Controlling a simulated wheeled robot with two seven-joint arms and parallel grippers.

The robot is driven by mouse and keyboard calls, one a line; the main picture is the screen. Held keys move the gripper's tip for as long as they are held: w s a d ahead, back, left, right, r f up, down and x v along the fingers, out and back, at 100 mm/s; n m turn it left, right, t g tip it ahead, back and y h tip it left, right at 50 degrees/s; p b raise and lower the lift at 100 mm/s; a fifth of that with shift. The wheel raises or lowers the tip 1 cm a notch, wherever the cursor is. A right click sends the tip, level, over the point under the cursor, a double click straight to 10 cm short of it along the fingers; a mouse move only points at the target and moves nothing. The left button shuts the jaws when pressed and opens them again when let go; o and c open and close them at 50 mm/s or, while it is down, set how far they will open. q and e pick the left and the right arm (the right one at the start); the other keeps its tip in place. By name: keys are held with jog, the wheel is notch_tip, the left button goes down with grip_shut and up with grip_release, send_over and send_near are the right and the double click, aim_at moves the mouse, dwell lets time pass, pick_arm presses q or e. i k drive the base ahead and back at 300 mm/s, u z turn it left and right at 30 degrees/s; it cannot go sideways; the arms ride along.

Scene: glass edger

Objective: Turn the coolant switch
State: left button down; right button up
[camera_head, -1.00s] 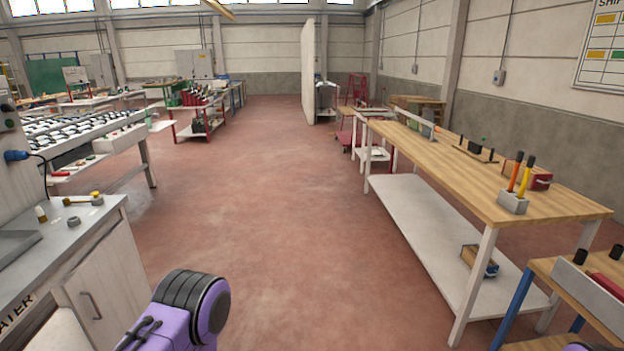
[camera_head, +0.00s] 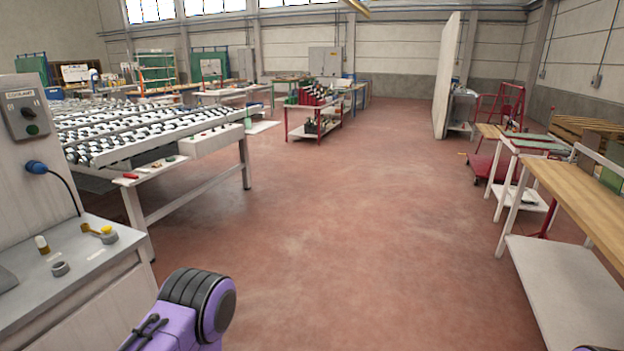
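The coolant switch (camera_head: 29,113) is a dark rotary knob on a grey box with a label reading COOLANT above it. A green button sits below the knob. The box is mounted on a pale machine panel (camera_head: 40,190) at the left edge. A purple and black part of my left arm shows at the bottom, well to the right of and below the switch. Neither gripper is in view. A small bit of purple and black from my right arm shows at the bottom right corner.
A grey-topped cabinet (camera_head: 95,262) with small items stands below the panel. A blue plug (camera_head: 36,167) with a cable sticks out of the panel. A roller table (camera_head: 150,135) lies beyond. A wooden workbench (camera_head: 590,205) stands right. The red floor (camera_head: 360,210) between is clear.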

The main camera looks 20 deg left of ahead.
aim_at(27, 112)
jog(key=u, duration=0.75)
jog(key=i, duration=1.15)
jog(key=u, duration=1.05)
